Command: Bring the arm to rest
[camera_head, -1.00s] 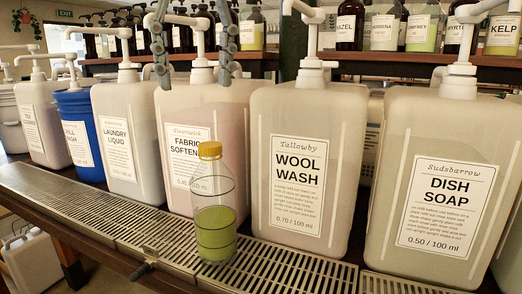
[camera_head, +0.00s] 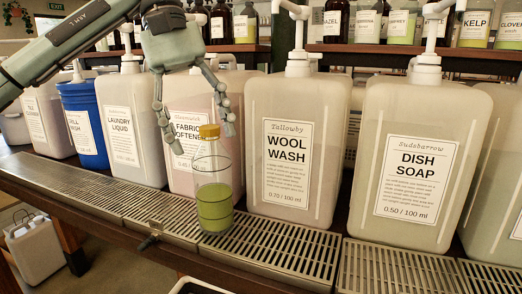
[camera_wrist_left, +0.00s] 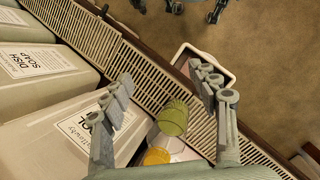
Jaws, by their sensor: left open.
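A clear bottle (camera_head: 213,205) with a yellow cap (camera_head: 209,131) and green liquid stands upright on the metal grate. It stands in front of the fabric softener container (camera_head: 185,182). My left gripper (camera_head: 198,141) is open, its fingers spread and hanging down near the cap, with nothing held. In the left wrist view the bottle's green body (camera_wrist_left: 173,118) and yellow cap (camera_wrist_left: 157,156) show between the open fingers (camera_wrist_left: 165,80). I cannot tell how far the fingers are from the bottle.
The metal grate (camera_head: 290,248) runs along the front. Labelled bottles stand on the shelf (camera_head: 400,52) behind.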

